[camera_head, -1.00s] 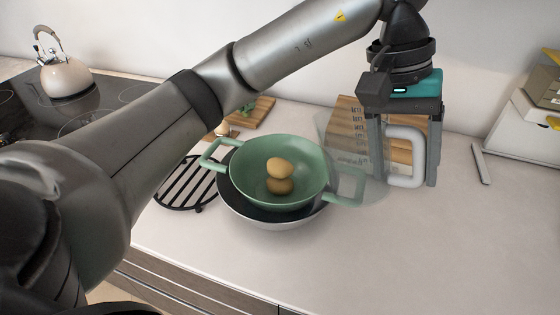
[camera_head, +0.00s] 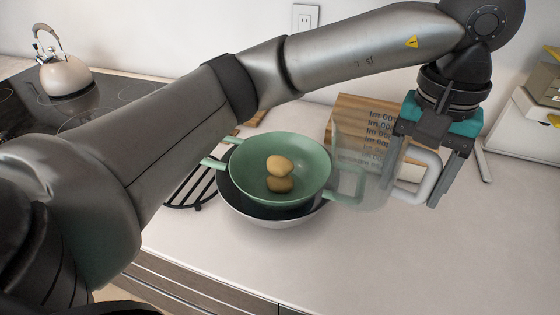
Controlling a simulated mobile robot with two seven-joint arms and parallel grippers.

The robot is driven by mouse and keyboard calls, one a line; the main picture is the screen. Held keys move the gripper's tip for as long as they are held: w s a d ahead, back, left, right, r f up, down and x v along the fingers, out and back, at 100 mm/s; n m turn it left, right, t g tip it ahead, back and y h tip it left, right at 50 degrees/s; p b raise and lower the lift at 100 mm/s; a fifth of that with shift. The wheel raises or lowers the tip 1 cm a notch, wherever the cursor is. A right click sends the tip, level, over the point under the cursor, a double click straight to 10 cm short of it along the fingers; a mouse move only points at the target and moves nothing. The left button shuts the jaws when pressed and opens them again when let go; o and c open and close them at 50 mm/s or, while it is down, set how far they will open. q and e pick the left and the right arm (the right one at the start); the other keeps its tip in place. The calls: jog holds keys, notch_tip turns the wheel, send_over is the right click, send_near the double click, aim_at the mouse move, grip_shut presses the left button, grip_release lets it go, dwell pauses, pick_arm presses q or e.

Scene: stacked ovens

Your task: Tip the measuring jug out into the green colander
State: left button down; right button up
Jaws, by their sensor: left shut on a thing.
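The green colander (camera_head: 310,150) sits in a dark-lined pan with a pale outside (camera_head: 262,220) on the counter. Two rounded yellow-brown things (camera_head: 279,166) lie in the colander, one partly over the other. The clear measuring jug (camera_head: 362,168) with dark markings is to the right of the colander, in front of its right handle in the picture. I see nothing inside the jug. My left gripper (camera_head: 412,194) is shut on the jug's pale handle (camera_head: 424,178), fingers pointing down. My right gripper is not in view.
A black slatted trivet (camera_head: 190,190) lies left of the pan, partly behind my left arm. A wooden board (camera_head: 350,107) stands behind the jug. A kettle (camera_head: 66,76) is on the hob at the far left. The front right counter is clear.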

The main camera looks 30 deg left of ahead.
aim_at(427, 151)
pick_arm(q)
jog(key=shift+r+p, duration=1.4)
jog(key=shift+r, duration=1.2)
